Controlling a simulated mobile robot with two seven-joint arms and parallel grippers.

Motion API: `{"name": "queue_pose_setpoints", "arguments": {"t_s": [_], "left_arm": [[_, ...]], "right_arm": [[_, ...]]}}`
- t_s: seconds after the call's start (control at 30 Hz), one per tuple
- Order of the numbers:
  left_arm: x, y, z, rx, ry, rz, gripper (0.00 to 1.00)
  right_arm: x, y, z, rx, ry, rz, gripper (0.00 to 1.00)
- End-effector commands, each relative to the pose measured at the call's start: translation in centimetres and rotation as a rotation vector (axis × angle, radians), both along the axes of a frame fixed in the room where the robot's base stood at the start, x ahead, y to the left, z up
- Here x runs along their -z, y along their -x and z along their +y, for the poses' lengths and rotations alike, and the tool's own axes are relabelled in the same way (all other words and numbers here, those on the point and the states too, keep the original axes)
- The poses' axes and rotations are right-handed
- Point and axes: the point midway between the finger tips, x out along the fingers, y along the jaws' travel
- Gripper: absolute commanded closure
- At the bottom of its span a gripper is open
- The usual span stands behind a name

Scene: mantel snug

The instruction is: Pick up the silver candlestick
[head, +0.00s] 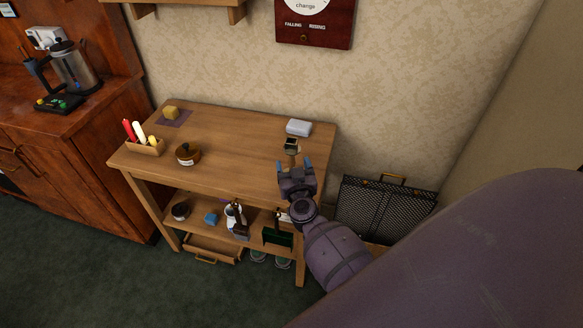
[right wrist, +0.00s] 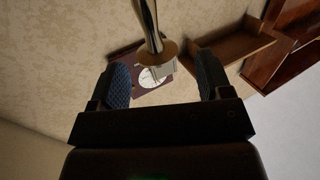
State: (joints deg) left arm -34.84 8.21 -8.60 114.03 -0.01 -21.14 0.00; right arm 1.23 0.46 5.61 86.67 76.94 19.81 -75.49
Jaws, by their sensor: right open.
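The silver candlestick (right wrist: 149,22) shows in the right wrist view as a shiny thin stem ending in a tan disc, in line with the gap between my fingers. In the head view a small upright thing (head: 291,146) at the right of the wooden table, just beyond my fingertips, seems to be the same candlestick; its lower part is partly hidden. My right gripper (head: 294,164) is open, its fingers spread and apart from the stem. It also shows in the right wrist view (right wrist: 162,70). My left gripper is not in view.
A black mesh screen (head: 385,208) stands at the right.

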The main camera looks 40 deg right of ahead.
Motion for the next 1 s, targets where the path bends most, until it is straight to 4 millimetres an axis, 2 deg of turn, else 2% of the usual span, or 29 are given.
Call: {"name": "queue_pose_setpoints", "arguments": {"t_s": [0.23, 0.53, 0.87, 1.0], "left_arm": [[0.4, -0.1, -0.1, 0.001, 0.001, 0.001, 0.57], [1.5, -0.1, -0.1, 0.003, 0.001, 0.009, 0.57], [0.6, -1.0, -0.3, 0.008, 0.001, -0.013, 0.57], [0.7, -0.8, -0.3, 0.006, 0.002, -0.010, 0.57]], "right_arm": [[-0.1, -1.4, -0.8, -0.001, 0.001, 0.000, 0.28], [-0.2, -4.6, -2.7, -0.001, 0.001, 0.000, 0.28], [-0.4, -5.1, -3.0, -0.001, 0.000, 0.000, 0.28], [-0.4, -5.1, -3.0, -0.001, 0.000, 0.000, 0.48]]}}
